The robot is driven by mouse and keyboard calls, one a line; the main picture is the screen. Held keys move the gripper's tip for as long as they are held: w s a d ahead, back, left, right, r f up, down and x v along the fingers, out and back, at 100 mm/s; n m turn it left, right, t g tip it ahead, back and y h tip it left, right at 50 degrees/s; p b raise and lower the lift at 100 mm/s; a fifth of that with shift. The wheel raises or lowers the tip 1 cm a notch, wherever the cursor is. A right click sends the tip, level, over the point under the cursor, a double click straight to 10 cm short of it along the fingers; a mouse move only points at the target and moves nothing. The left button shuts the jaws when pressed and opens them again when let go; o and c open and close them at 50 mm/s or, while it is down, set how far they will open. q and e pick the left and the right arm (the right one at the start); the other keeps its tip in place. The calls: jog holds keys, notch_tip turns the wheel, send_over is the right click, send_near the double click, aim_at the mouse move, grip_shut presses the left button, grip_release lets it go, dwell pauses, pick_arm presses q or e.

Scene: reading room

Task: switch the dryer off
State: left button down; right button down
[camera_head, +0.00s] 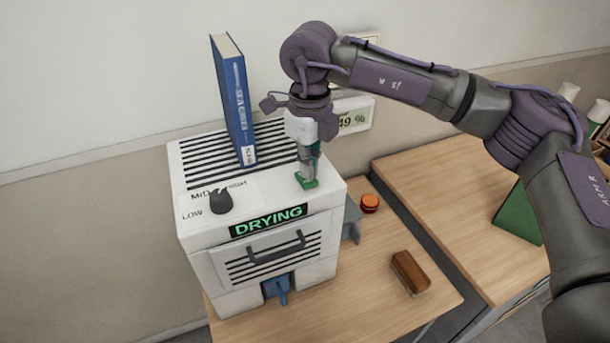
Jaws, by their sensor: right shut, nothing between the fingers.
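The dryer (190,250) is a white box on the wooden table, with black vent slots on top. Its front display (268,221) reads "DRYING" in lit green letters. A dark knob (220,202) on top sits by the marks LOW, MID and HIGH. A small green piece, which looks like a switch (310,185), is at the top's right front. My right gripper (307,178) points down onto it, shut and empty. The tips partly cover it, and I cannot tell whether they touch it. My left gripper is not in view.
A blue book (233,100) stands upright on the dryer's vents, left of my right arm. A red-orange button (370,203) and a brown block (410,272) are on the table (350,290) at right. A wall display (353,119) reads 49 %. A green object (518,215) lies farther right.

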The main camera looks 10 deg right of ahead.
jog(key=shift+f+b, duration=0.65)
jog(key=shift+f, duration=0.25)
jog(key=shift+r, duration=0.15)
jog(key=shift+r+p, duration=0.55)
jog(key=shift+r, duration=0.35)
jog(key=shift+r+p, duration=1.2)
jog(key=shift+r, duration=1.35)
